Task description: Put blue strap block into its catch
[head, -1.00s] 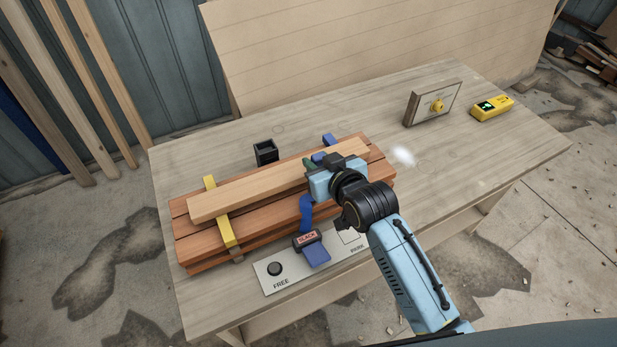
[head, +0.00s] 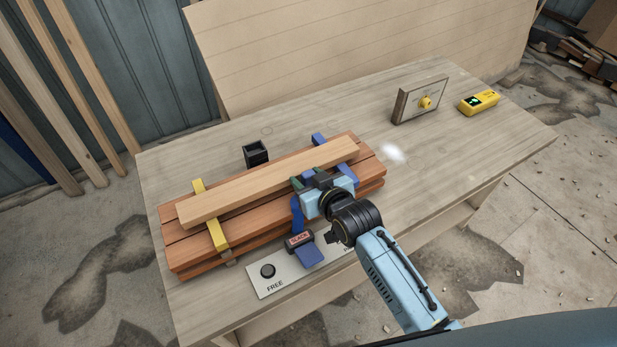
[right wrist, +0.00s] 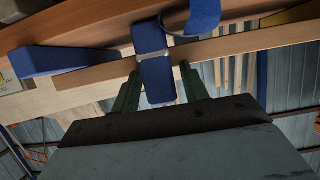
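The blue strap block (right wrist: 155,75) shows in the right wrist view, with a metal band across it, beside a blue strap loop (right wrist: 203,14). My right gripper (right wrist: 160,80) is open, with its green fingers on either side of the block and small gaps visible. In the head view my right gripper (head: 308,178) is over the front right of the plank stack and hides the block. The blue strap (head: 297,213) hangs down the stack's front. A blue piece (head: 319,139) stands at the back edge. I cannot tell which part is the catch. My left gripper is out of view.
A SLACK-labelled buckle (head: 299,240) with a blue lever (head: 310,256) sits on a plate (head: 275,287) in front. The table's right side is mostly clear.

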